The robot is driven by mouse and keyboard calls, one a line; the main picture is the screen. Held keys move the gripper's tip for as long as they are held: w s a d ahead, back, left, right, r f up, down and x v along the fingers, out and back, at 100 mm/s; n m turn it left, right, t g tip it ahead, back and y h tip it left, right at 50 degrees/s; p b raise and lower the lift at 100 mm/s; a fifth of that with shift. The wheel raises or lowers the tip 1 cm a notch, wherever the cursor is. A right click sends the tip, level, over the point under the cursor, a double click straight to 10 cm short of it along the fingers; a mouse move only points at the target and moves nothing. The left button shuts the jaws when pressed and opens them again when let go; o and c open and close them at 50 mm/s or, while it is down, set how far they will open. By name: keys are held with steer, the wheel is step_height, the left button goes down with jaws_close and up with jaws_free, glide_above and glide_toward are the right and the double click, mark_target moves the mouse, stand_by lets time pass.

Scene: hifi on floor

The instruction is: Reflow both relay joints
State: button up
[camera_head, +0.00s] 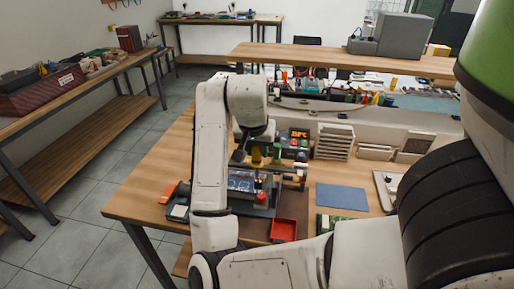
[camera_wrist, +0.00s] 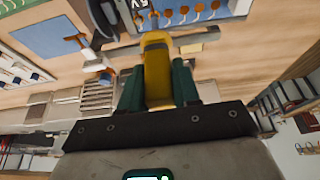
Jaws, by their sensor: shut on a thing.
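In the wrist view, my gripper (camera_wrist: 158,72) has its two green fingers closed on a yellow tool handle (camera_wrist: 156,62). I cannot see the tool's tip clearly. In the head view, the yellow handle (camera_head: 257,157) shows just below my wrist, above a dark fixture with a lit blue panel (camera_head: 241,181). A red knob (camera_head: 261,198) sits at the fixture's front right. In the wrist view, a dark part marked 5V (camera_wrist: 140,4) lies beyond the handle, with several orange parts beside it. I cannot make out the relay joints.
A unit with a lit red display (camera_head: 299,134) stands behind the fixture. White stacked trays (camera_head: 335,141) stand behind the mat.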

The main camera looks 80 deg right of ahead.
steer(key=shift+f, duration=0.55)
stand_by(4.0)
step_height(320, 180, up, 5)
steer(key=p, duration=0.5)
steer(key=shift+f, duration=0.15)
steer(key=shift+f, duration=0.15)
steer(key=s+f+b, duration=0.2)
steer(key=f, duration=0.1)
steer(key=shift+s+d+f, duration=0.1)
steer(key=shift+f, duration=0.1)
stand_by(0.3)
stand_by(1.6)
